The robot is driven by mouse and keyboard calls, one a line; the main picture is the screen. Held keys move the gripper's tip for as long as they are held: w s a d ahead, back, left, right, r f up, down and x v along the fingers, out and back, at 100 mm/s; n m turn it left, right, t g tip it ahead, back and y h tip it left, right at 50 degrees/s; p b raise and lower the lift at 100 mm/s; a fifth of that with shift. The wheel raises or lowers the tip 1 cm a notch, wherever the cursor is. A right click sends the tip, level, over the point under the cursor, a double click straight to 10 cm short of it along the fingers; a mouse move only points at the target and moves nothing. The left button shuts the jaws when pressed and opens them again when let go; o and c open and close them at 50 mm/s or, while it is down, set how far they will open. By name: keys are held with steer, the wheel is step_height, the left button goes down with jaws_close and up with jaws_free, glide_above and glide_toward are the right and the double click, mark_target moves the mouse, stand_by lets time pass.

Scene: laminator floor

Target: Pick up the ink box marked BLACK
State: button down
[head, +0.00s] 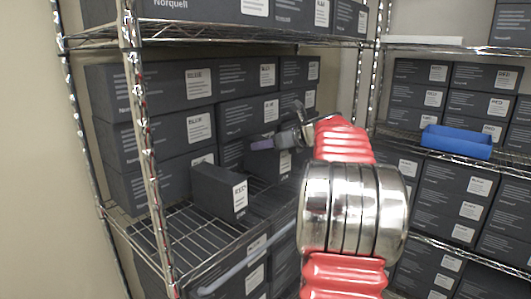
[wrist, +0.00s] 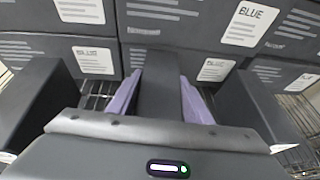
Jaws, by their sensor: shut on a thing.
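My gripper (head: 272,143) reaches into the left wire shelf in the head view. In the wrist view my gripper (wrist: 158,100) has its two purple fingers shut on a dark grey ink box (wrist: 158,82) between them. That box's label does not show in the wrist view, so I cannot tell its colour marking. I cannot read the word BLACK on any box in view.
Stacked boxes marked BLUE (wrist: 247,24) stand behind the held box. A dark box on the left (wrist: 38,100) and one on the right (wrist: 255,112) flank my gripper. A wire shelf (head: 165,238) has bare room at front left. A blue tray (head: 455,142) sits on the right rack.

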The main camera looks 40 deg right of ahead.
step_height(320, 180, up, 4)
steer(key=s+d, duration=0.1)
steer(key=s, duration=1.8)
steer(key=shift+s+d, duration=0.3)
steer(key=shift+f, duration=0.1)
